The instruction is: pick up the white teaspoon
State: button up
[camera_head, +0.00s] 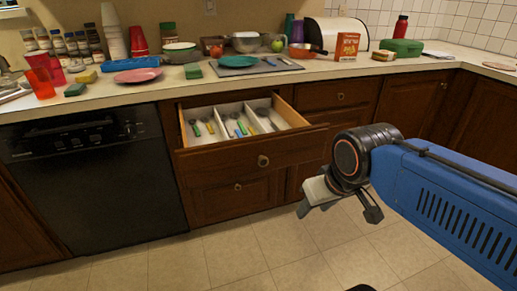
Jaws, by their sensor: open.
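An open drawer (255,156) juts out below the counter. Its white divided tray holds several utensils (240,128) with blue, green and yellow handles and some grey or dark pieces. They are too small for me to make out which, if any, is the white teaspoon. My gripper (338,212) is open and empty. In the picture it is to the right of and below the drawer, in front of the lower cabinets and apart from the utensils. Its fingers point down.
The counter is cluttered: red cups (40,80), stacked white cups (113,35), a pink plate (137,75), a teal plate (239,61), an orange-red box (347,46) and a green case (401,47). A black dishwasher (95,160) stands left of the drawer. The tiled floor (250,250) in front looks clear.

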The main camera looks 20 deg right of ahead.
aim_at(284, 61)
jog(key=i+l+z, duration=0.45)
jog(key=i+l, duration=0.15)
jog(key=i, duration=0.15)
